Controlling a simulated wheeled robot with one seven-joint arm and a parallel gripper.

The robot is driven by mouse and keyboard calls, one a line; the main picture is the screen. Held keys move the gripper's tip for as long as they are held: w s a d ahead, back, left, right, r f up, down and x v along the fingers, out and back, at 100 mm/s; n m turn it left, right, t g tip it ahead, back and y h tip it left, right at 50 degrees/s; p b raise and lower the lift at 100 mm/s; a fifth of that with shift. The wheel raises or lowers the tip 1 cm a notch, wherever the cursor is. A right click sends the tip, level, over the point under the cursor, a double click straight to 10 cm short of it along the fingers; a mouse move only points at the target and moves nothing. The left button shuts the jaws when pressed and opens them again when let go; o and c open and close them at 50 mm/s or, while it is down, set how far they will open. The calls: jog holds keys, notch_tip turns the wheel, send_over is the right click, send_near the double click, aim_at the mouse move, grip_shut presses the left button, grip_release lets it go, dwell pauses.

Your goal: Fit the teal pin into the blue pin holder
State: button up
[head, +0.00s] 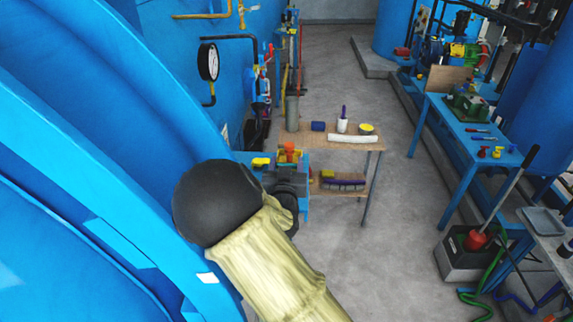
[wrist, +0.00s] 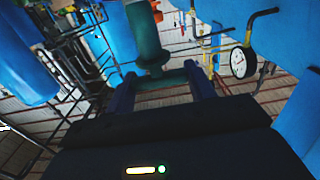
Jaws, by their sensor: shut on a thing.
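In the wrist view, the teal pin (wrist: 146,35) stands up between the fingers of my gripper (wrist: 161,80). My gripper is shut on its lower part, where a wide teal crosspiece lies between the two dark blue fingers. In the head view I cannot make out the pin or the fingers; my black and yellow-sleeved arm covers the middle of the picture. I cannot pick out the blue pin holder with certainty in either view.
A large blue autoclave body (head: 90,130) fills the left side of the head view. A pressure gauge (head: 208,62) is on the blue wall; a gauge also shows in the wrist view (wrist: 242,62). A wooden table (head: 360,150) and a blue workbench (head: 450,115) stand beyond. Grey floor between them is clear.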

jog(key=shift+f+b, duration=1.85)
jog(key=shift+f, duration=0.1)
jog(key=o, duration=1.1)
jog(key=shift+s, duration=0.1)
jog(key=s+b, duration=0.4)
jog(key=s, duration=0.1)
jog(key=s+b, duration=0.4)
jog(key=s, duration=0.2)
jog(key=s+b, duration=0.5)
jog(key=s, duration=0.1)
jog(key=shift+s+a, duration=0.1)
jog(key=shift+a, duration=0.15)
